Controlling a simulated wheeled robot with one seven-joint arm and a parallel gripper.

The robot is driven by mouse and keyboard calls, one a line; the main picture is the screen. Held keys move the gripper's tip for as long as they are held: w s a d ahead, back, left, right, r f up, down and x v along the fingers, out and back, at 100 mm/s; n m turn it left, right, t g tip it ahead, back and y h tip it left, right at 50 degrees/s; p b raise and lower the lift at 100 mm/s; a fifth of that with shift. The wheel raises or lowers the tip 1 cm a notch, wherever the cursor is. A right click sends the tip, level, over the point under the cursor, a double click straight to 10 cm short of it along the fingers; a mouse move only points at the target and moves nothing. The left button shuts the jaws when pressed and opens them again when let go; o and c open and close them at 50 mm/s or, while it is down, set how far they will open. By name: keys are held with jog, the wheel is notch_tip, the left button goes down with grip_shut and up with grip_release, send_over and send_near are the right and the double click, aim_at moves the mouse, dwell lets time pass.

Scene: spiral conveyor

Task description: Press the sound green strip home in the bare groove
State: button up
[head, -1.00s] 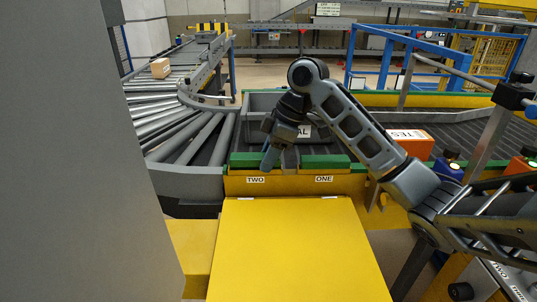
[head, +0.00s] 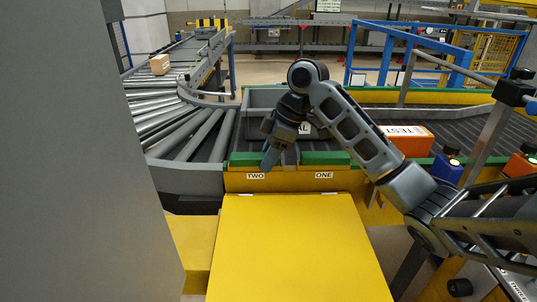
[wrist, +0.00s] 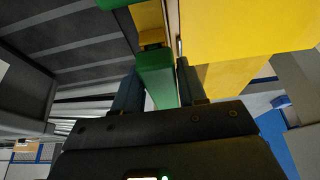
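A green strip (head: 240,159) lies along the yellow edge above the label TWO. Another green strip (head: 325,158) lies above the label ONE. My gripper (head: 268,168) points down at the right end of the strip over TWO. In the wrist view my gripper's fingers (wrist: 158,85) lie close along both sides of a green strip (wrist: 158,72). Beyond its end is a short yellow gap (wrist: 151,36) with a dark slot, then more green (wrist: 117,3). The frames do not show how deep the held strip sits.
A yellow panel (head: 290,250) slopes in front of the edge. Behind are a grey bin (head: 262,100), partly hidden by my arm, and a dark belt with an orange TEST box (head: 408,139). A roller conveyor (head: 165,120) with a brown box (head: 160,64) curves at left.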

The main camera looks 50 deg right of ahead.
jog(key=o, duration=0.5)
jog(key=shift+v, duration=3.85)
jog(key=shift+r, duration=0.1)
